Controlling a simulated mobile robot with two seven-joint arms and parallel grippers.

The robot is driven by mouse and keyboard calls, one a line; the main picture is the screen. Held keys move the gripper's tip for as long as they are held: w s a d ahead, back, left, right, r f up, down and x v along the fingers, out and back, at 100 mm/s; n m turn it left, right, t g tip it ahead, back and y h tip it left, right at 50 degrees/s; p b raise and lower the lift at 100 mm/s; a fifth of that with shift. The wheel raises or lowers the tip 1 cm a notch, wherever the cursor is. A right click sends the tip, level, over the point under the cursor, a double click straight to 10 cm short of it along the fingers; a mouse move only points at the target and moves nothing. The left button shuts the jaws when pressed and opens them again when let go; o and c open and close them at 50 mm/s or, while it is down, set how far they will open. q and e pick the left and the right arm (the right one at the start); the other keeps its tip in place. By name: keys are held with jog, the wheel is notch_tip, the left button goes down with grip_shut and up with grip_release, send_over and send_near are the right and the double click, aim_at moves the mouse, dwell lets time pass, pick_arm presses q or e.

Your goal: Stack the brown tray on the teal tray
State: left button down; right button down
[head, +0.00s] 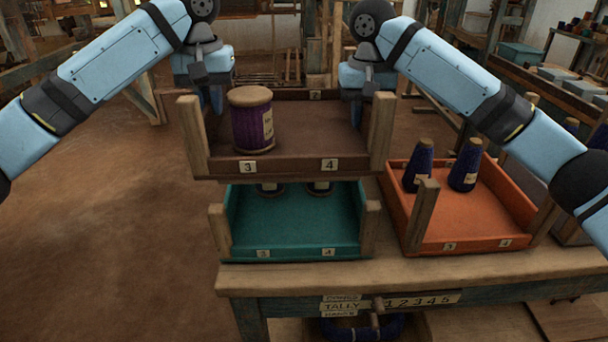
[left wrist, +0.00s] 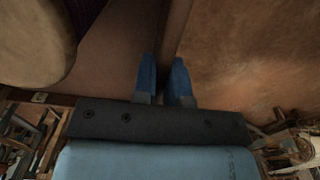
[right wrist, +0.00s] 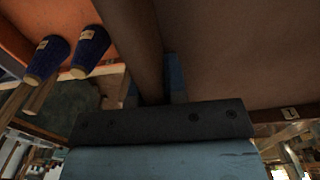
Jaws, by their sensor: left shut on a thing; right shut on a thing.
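The brown tray (head: 290,168) hangs roughly level above the teal tray (head: 295,225), with a large purple spool (head: 251,122) standing in its left part. My left gripper (head: 214,98) is shut on its left side wall, also seen in the left wrist view (left wrist: 176,28). My right gripper (head: 357,110) is shut on its right side wall, also seen in the right wrist view (right wrist: 140,40). The teal tray sits on the bench with wooden corner posts. Two spools inside it show only their bases; the brown tray hides their tops and the rear posts.
An orange tray (head: 480,225) with two dark blue cones (head: 465,165) stands close on the right of the teal tray. The wooden bench (head: 420,270) has a tally board (head: 422,300) on its front. Open floor (head: 100,220) lies to the left. Loom frames stand behind.

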aim_at(220, 130)
pick_arm(q)
jog(key=shift+w+d+f, duration=0.15)
jog(key=shift+d+f, duration=0.05)
jog(key=shift+f, duration=0.45)
jog(key=shift+d, duration=0.15)
jog(key=shift+r, duration=0.1)
pick_arm(e)
jog(key=shift+d+f, duration=0.55)
jog(key=shift+f, duration=0.05)
pick_arm(q)
jog(key=shift+f+b, duration=0.2)
jog(key=shift+b, duration=0.1)
pick_arm(e)
jog(key=shift+f, duration=0.15)
